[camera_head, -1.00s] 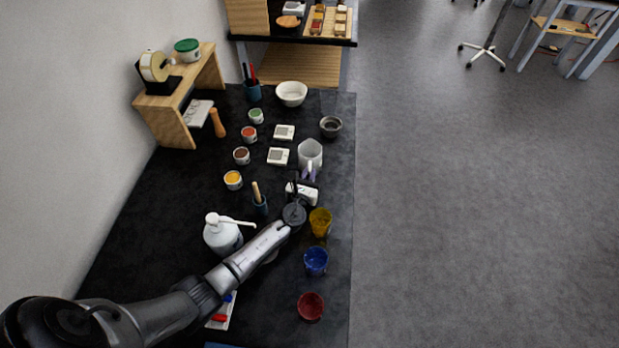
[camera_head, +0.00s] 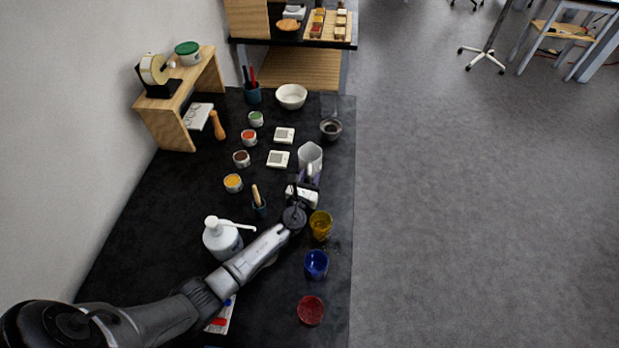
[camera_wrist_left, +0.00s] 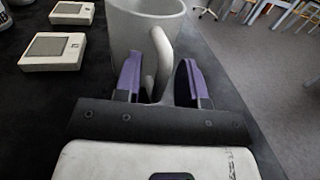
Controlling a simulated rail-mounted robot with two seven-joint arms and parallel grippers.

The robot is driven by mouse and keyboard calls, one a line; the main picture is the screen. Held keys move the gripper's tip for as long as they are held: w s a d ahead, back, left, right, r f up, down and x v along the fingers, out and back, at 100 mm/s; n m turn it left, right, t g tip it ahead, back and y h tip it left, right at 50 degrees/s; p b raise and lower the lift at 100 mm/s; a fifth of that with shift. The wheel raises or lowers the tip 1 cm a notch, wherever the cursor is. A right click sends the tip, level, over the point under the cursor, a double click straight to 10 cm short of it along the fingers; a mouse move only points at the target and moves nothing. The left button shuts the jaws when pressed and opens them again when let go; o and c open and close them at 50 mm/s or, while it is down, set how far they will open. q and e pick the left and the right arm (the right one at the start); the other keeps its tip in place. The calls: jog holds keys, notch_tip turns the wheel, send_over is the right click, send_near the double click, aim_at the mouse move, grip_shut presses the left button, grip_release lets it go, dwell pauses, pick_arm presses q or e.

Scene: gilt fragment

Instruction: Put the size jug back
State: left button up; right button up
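The size jug (camera_head: 309,154) is a pale grey-white jug standing upright on the black bench, near its right edge. In the left wrist view the jug (camera_wrist_left: 140,25) is at the top centre, with its handle (camera_wrist_left: 162,62) facing me. My left gripper (camera_head: 307,180) is at the near side of the jug. Its purple fingers (camera_wrist_left: 161,80) are apart, one on each side of the handle, with a gap visible beside it. The lower end of the handle is partly hidden behind the gripper's body. My right gripper is not in view.
Yellow (camera_head: 320,224), blue (camera_head: 316,264) and red (camera_head: 310,310) cups line the right edge. Two white devices (camera_head: 278,159) lie left of the jug; a dark bowl (camera_head: 330,129) is beyond it.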

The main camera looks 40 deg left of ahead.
pick_arm(q)
jog(key=shift+s+d, duration=0.15)
jog(key=shift+s, duration=0.15)
jog(key=p+v, duration=0.3)
jog(key=v, duration=0.8)
jog(key=shift+s+d, duration=0.2)
jog(key=shift+s, duration=0.1)
jog(key=shift+s+d, duration=0.25)
jog(key=shift+s, duration=0.45)
jog(key=shift+p, duration=0.3)
